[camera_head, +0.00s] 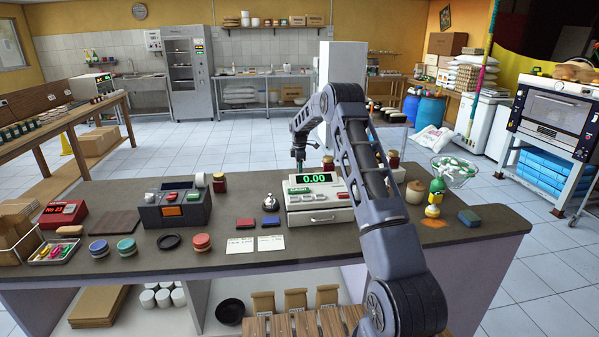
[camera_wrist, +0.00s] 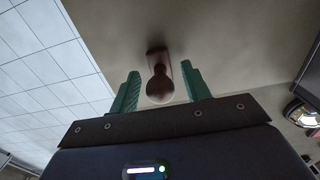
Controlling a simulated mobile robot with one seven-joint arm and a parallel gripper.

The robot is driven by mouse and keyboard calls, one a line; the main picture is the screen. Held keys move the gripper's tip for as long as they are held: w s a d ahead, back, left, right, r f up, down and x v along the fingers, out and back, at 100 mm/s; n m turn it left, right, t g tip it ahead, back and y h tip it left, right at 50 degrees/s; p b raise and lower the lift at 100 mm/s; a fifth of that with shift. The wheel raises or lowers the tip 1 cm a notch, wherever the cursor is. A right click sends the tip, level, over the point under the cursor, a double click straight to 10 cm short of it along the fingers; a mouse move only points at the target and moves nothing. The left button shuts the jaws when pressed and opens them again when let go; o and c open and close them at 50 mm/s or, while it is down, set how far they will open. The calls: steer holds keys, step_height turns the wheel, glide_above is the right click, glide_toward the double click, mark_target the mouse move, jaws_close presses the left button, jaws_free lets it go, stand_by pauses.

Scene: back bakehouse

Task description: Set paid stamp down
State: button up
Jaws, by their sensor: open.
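The paid stamp (camera_wrist: 159,88) shows in the wrist view as a dark brown piece with a round knob and a narrower far part. It is on or just over the grey countertop (camera_wrist: 220,35); I cannot tell if it touches. My gripper (camera_wrist: 160,70) is open, with one green finger on each side of the stamp and a visible gap at both. In the head view my gripper (camera_head: 299,162) is low over the counter's far side, behind the cash register (camera_head: 318,197). The stamp cannot be made out there.
A call bell (camera_head: 270,201), red and blue ink pads (camera_head: 271,221) and paper cards (camera_head: 240,245) lie left of the register. The counter's far edge is close.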

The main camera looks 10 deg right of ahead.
step_height(320, 180, up, 10)
steer(key=shift+r, duration=0.1)
steer(key=s+d+r+m+t, duration=0.1)
steer(key=s+d+r+m, duration=0.25)
steer(key=s+r, duration=1)
steer(key=s+d+r+m+t, duration=0.15)
steer(key=s+r+m, duration=0.35)
steer(key=s+r, duration=0.8)
steer(key=s+d+f+m, duration=0.1)
steer(key=s+d+m, duration=0.1)
steer(key=s, duration=0.9)
steer(key=s+d+f+m, duration=0.1)
steer(key=s+m, duration=0.2)
steer(key=s, duration=0.8)
steer(key=s+d+f+m+t, duration=0.1)
steer(key=s+f+m, duration=0.1)
steer(key=s, duration=0.6)
steer(key=s+d+f+m+t, duration=0.1)
steer(key=s+f+m, duration=0.1)
steer(key=s+f, duration=0.3)
steer(key=s, duration=0.3)
steer(key=shift+s+f, duration=0.2)
steer(key=shift+s, duration=0.1)
